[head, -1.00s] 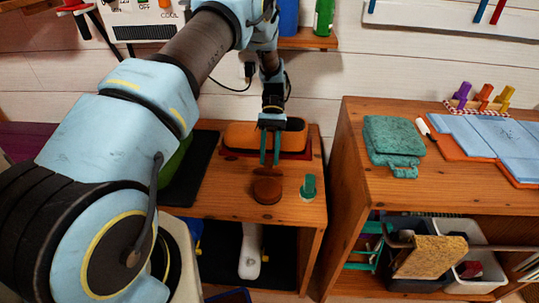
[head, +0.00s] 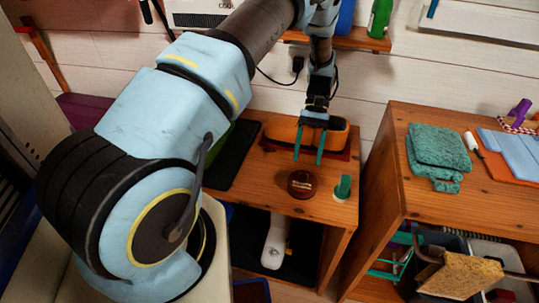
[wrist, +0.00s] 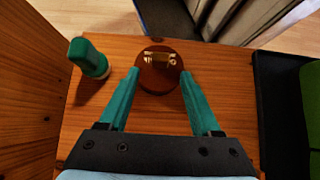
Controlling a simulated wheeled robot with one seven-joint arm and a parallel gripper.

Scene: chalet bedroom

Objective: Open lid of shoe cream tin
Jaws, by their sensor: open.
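The shoe cream tin (head: 302,188) is a round, flat brown tin standing on the low wooden bench, near its front edge. Pale gold markings show on its lid, which looks closed. In the wrist view the tin (wrist: 157,65) lies just beyond and between my fingertips. My gripper (head: 308,160) is open and empty, its two green fingers pointing down above and a little behind the tin. The fingertips also show in the wrist view (wrist: 160,74). I see no clear contact with the tin.
A green and white item (head: 342,187) stands close beside the tin. An orange container (head: 335,134) sits behind my gripper, and a black mat (head: 230,160) lies left. A higher wooden table (head: 420,205) with a teal cloth (head: 438,150) stands right.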

